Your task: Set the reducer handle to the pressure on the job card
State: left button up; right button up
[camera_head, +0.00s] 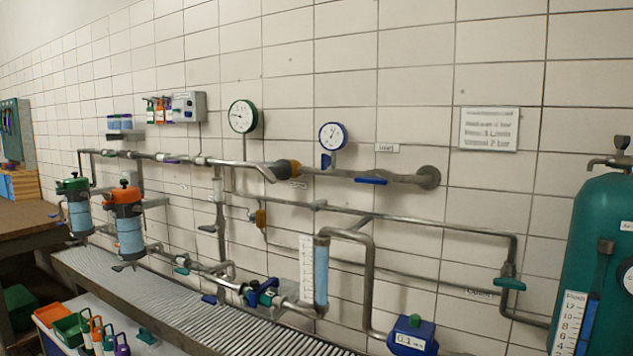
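A white job card (489,129) hangs on the tiled wall at the right. Its lines are blurred; two seem to end in "bar", but I cannot read them surely. An orange-brown fitting (290,168) sits on the upper pipe between a green-rimmed gauge (242,116) and a blue-rimmed gauge (333,136). A smaller orange fitting (262,217) hangs below. A blue lever (371,181) lies along the upper pipe. I cannot tell which part is the reducer handle. The gauge readings are too small to read. Neither of my grippers is in view.
A grated bench (215,310) runs below the pipes, with coloured bottles (97,335) and bins in front. A green tank (597,240) stands at the right edge, and a blue box (412,337) sits low.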

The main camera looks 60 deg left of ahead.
aim_at(267, 173)
jog(key=u, duration=2.2)
